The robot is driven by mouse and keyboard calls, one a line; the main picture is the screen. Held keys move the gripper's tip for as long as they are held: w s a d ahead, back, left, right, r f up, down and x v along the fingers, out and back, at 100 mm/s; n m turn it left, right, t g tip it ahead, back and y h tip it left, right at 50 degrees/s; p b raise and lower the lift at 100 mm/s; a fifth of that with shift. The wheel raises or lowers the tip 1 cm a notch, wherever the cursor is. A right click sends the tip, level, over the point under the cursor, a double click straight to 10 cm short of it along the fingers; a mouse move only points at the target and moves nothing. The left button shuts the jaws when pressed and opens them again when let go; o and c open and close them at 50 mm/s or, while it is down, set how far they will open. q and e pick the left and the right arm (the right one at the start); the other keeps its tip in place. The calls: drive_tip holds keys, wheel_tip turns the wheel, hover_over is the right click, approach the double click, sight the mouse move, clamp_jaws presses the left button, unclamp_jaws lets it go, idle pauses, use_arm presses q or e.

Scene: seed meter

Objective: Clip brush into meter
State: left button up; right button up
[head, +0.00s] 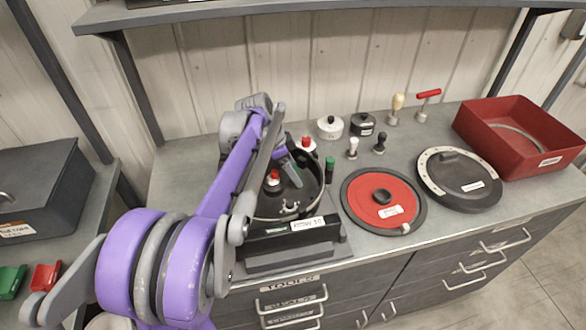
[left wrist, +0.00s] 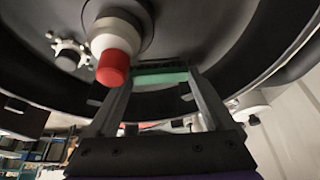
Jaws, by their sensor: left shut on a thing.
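The seed meter (head: 308,188) is an open round black housing on a dark stand at the middle of the bench. A white hub with a red tip (head: 273,178) stands inside it; it also shows large in the left wrist view (left wrist: 113,65). My left gripper (head: 293,173) reaches down into the housing. In the left wrist view its two fingers (left wrist: 160,80) are shut on a green strip (left wrist: 160,77), apparently the brush, close to the dark inner face of the meter. Whether the strip touches the meter cannot be told. My right gripper is not in view.
A red disc (head: 360,195) and a black lid with a pale rim (head: 460,178) lie right of the meter. Several small knobs and pots stand behind, with a green-topped cylinder (head: 330,165) close beside the housing. A red bin (head: 520,135) is at far right. A shelf (head: 300,8) hangs above.

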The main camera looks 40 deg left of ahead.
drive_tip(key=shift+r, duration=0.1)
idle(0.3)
use_arm(q)
drive_tip(key=o, duration=1.1)
drive_tip(key=shift+r+p, duration=1.7)
drive_tip(key=shift+r, duration=0.75)
wheel_tip(320, 180, up, 5)
drive_tip(key=p, duration=0.2)
drive_tip(key=shift+f+p, duration=0.2)
drive_tip(key=shift+p, duration=0.15)
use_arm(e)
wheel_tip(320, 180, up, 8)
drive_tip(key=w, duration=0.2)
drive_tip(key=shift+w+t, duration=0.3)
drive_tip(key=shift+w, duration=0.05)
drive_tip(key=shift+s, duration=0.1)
